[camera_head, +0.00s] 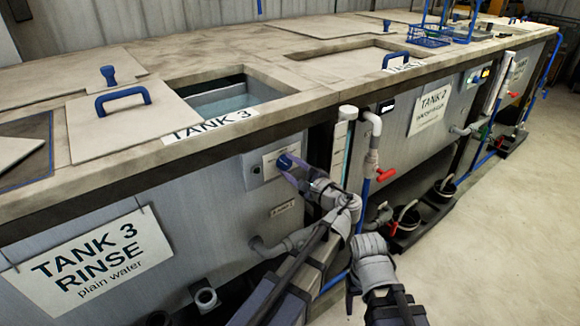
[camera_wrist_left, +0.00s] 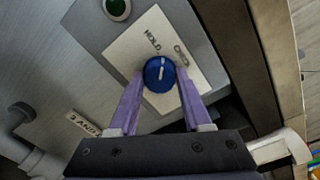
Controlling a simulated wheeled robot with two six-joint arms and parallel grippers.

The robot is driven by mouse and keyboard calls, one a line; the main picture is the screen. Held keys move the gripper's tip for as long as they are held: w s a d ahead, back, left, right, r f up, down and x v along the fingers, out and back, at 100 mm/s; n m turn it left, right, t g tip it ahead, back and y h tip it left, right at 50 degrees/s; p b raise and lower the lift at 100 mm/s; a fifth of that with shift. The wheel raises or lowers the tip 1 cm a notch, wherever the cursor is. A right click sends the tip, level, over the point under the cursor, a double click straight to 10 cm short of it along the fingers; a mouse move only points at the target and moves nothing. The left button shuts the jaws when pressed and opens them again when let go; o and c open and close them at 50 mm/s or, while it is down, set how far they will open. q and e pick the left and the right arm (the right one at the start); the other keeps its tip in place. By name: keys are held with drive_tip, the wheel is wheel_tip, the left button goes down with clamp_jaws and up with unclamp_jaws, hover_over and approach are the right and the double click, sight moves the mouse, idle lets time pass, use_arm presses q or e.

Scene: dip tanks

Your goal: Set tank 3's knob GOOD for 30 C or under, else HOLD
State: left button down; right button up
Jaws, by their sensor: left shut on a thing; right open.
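Tank 3's knob (camera_wrist_left: 159,74) is a round blue dial with a white pointer line on a pale label plate (camera_wrist_left: 140,48). The plate reads HOLD, with a second word to its right that is hard to read. The pointer stands roughly upright in the left wrist view; I cannot tell which word it marks. My left gripper (camera_wrist_left: 153,82) is shut on the knob, one purple finger on each side. In the head view my left gripper (camera_head: 287,166) reaches tank 3's front panel. My right gripper (camera_head: 351,291) is low, right of it, open, partly hidden. No tank 3 temperature is readable.
A tall pale gauge strip (camera_head: 340,150) and a pipe with a red valve handle (camera_head: 386,174) stand right of the knob. The tank 3 sign (camera_head: 88,261) hangs left. Open floor (camera_head: 500,240) lies right.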

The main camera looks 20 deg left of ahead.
use_arm(q)
drive_tip(key=shift+n, duration=1.5)
drive_tip(key=shift+c, duration=1.7)
unclamp_jaws()
drive_tip(key=shift+s, duration=0.1)
use_arm(e)
drive_tip(key=shift+d+r, duration=0.1)
